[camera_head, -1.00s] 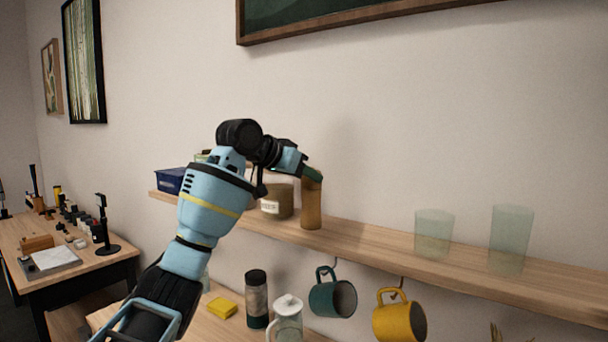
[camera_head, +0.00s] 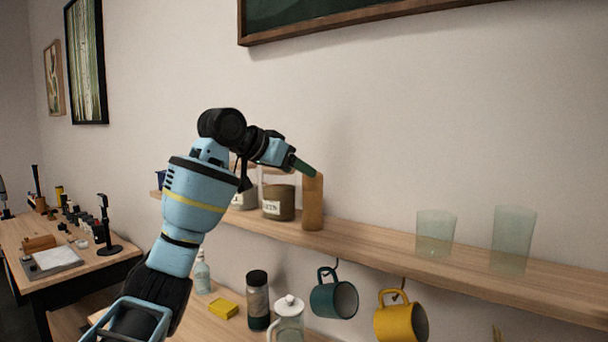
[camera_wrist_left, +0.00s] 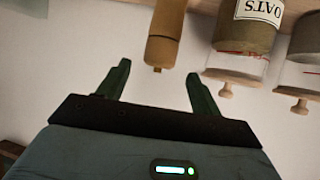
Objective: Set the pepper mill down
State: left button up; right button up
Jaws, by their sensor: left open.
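The pepper mill (camera_head: 312,203) is a light brown wooden cylinder standing upright on the wall shelf (camera_head: 370,241). In the left wrist view the pepper mill (camera_wrist_left: 166,35) shows at the top, its small knob pointing toward my gripper. My left gripper (camera_head: 304,168) is at the mill's top in the head view, coming from the left. In the left wrist view my left gripper (camera_wrist_left: 160,85) is open and empty, its two green fingers spread apart, with the mill beyond the gap and apart from them. My right gripper is not in view.
A jar labelled OATS (camera_head: 278,203) stands just left of the mill; it also shows in the wrist view (camera_wrist_left: 245,30). Two clear glasses (camera_head: 436,233) (camera_head: 513,240) stand to the right. A teal mug (camera_head: 333,296) and a yellow mug (camera_head: 400,318) hang below. Shelf between mill and glasses is clear.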

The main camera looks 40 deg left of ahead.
pick_arm(q)
jog(key=v, duration=0.7)
jog(key=shift+s+r, duration=0.15)
jog(key=shift+s, duration=0.2)
